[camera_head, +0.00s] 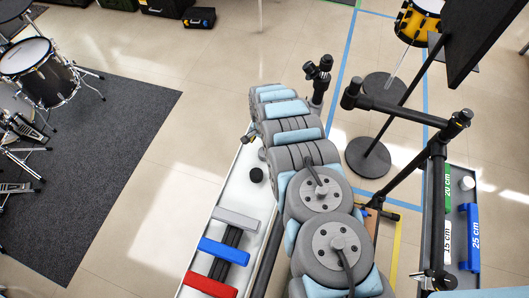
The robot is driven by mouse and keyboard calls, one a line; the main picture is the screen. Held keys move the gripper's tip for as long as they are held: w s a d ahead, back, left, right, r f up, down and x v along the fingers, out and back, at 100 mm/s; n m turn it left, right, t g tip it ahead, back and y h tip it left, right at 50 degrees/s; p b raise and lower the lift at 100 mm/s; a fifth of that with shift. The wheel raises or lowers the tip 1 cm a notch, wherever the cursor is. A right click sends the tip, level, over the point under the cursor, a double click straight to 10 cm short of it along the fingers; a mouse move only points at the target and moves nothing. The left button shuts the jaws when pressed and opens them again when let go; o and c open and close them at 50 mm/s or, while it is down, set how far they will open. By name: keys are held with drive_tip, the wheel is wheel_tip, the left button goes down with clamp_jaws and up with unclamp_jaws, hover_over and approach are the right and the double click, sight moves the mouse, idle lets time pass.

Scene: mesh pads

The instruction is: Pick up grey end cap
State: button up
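A light grey block (236,219), the only grey piece of its kind that I see and so likely the grey end cap, lies in the long white tray (233,187) left of my arm. It is the farthest of three coloured blocks, across dark bars. My gripper (317,69) appears as a small dark shape beyond the far end of my arm, well away from the grey block. Its fingers are too small to tell open from shut, and I see nothing clearly held.
A blue block (224,251) and a red block (209,286) lie nearer in the tray; a black round piece (256,174) lies farther up. A black stand (438,150) and a tray with a blue "25 cm" block (472,237) are at right. Open floor (180,165) lies left.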

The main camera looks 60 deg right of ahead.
drive_tip(key=f, duration=0.3)
drive_tip(key=shift+s+a, duration=0.3)
drive_tip(key=shift+s, duration=0.1)
drive_tip(key=shift+w+f+b, duration=0.1)
drive_tip(key=shift+f+b, duration=0.25)
drive_tip(key=shift+f, duration=0.6)
drive_tip(key=c, duration=1.2)
drive_tip(key=shift+o, duration=0.2)
drive_tip(key=shift+r, duration=0.2)
